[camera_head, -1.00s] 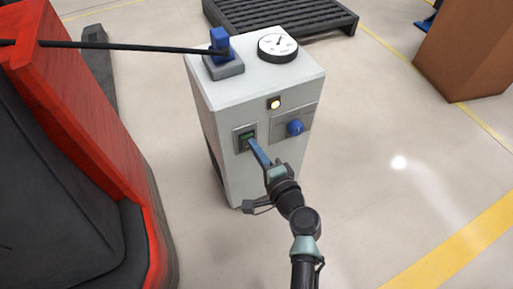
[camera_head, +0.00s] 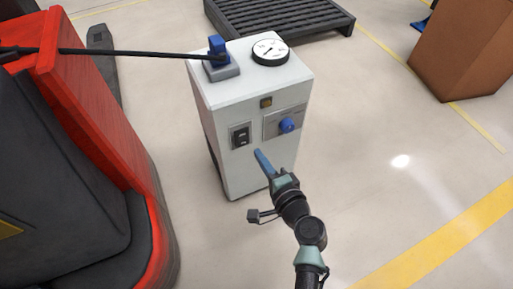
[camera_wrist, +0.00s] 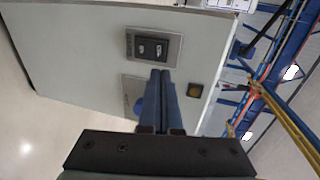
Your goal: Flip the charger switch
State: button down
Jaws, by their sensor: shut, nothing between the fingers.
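The charger (camera_head: 240,178) is a white-grey cabinet standing on the floor in the head view. Its switch (camera_head: 241,136) is a dark rocker in a grey plate on the front face, and it also shows in the wrist view (camera_wrist: 151,48). The indicator lamp (camera_head: 266,102) above it looks dull amber and unlit. My gripper (camera_head: 258,153) is shut and empty, with its blue fingers together. The fingertips are a little below and right of the switch in the head view, apart from it as far as I can tell.
A blue knob (camera_head: 287,125) sits right of the switch. A gauge (camera_head: 270,52) and a blue plug (camera_head: 218,46) with a black cable are on top. A red vehicle (camera_head: 90,110) stands close on the left.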

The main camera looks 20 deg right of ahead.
jog(key=s+r, duration=0.1)
jog(key=s+r+p, duration=0.1)
jog(key=s, duration=0.3)
jog(key=shift+s+r+p, duration=0.15)
jog(key=shift+r+p, duration=0.2)
jog(key=shift+r, duration=0.05)
